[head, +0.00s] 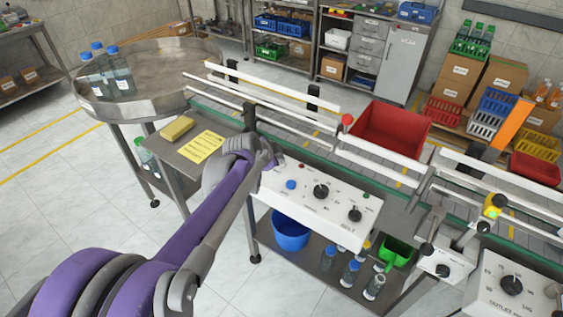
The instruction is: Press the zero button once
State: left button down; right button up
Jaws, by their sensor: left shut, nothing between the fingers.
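The white control panel (312,205) of the belt faces up in the middle of the view. It bears a blue button (291,185), two black knobs (321,191), a small red spot and a small green one. Its small lettering is mostly too small to read, and I cannot tell which control is marked zero. My left gripper (268,158) is shut and empty at the panel's upper left end, up and left of the blue button. The arm and gripper hide that end of the panel, and I cannot tell whether the fingertips touch anything. My right gripper is out of view.
A conveyor with white guide rails (290,122) runs behind the panel. A round metal table (150,92) with blue-capped bottles stands at the left. A yellow note sheet (201,147) lies left of my gripper. A second panel (512,287) is at the lower right.

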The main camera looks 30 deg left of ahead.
pick_arm(q)
jog(key=shift+f, duration=0.3)
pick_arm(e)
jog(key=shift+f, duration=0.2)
pick_arm(q)
jog(key=shift+r+p, duration=0.5)
jog(key=shift+r, duration=0.35)
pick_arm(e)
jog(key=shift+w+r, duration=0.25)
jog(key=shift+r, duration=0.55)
pick_arm(q)
jog(key=shift+r, duration=0.4)
jog(key=shift+r+p, duration=1.6)
jog(key=shift+r, duration=0.6)
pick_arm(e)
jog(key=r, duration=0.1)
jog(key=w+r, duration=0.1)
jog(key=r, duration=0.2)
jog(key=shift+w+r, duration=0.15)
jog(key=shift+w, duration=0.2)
pick_arm(q)
jog(key=shift+f, duration=0.1)
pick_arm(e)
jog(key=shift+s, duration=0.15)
